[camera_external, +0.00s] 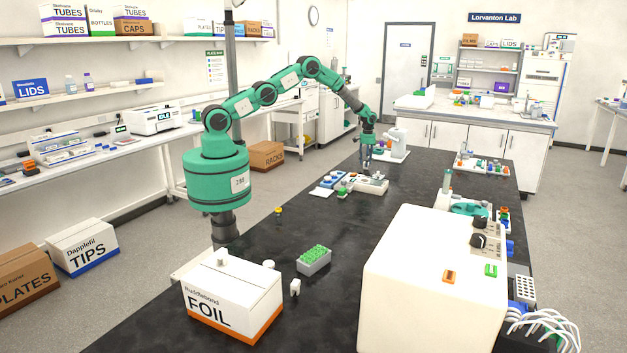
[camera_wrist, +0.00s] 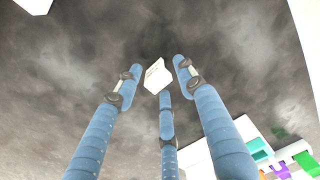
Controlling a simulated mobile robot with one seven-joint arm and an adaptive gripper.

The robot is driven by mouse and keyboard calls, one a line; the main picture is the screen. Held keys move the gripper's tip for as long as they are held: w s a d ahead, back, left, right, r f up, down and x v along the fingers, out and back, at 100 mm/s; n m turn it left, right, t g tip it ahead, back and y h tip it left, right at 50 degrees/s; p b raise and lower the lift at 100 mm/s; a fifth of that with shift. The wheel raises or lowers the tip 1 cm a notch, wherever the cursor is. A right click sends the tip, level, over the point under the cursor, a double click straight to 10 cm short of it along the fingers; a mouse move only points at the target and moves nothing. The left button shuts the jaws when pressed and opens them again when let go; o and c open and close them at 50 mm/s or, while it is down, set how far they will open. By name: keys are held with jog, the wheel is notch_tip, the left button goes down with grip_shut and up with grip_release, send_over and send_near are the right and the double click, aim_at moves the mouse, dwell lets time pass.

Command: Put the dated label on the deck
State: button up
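My gripper (camera_external: 367,165) hangs over the dark bench at its far part. In the wrist view its three blue fingers (camera_wrist: 160,80) close around a small white tag-like block with faint dark writing, seemingly the dated label (camera_wrist: 157,76). The label is tilted and appears to touch the fingertips; the writing is too small to read. In the external view I cannot make the label out. A white flat unit (camera_external: 372,186) with small parts on it lies just below the gripper and may be the deck; I cannot be sure.
A blue-and-white rack (camera_external: 330,181) stands left of the white unit. A tray of coloured pieces (camera_external: 482,166) and a white stand (camera_external: 397,146) are beyond. A large cream machine (camera_external: 425,285), a green-topped tube rack (camera_external: 314,260) and the FOIL box (camera_external: 225,300) occupy the near bench.

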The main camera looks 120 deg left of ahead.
jog(key=shift+r, duration=0.1)
notch_tip(320, 180, up, 12)
dwell(0.7)
jog(key=shift+w, duration=0.1)
dwell(0.4)
jog(key=shift+r, duration=0.1)
dwell(0.3)
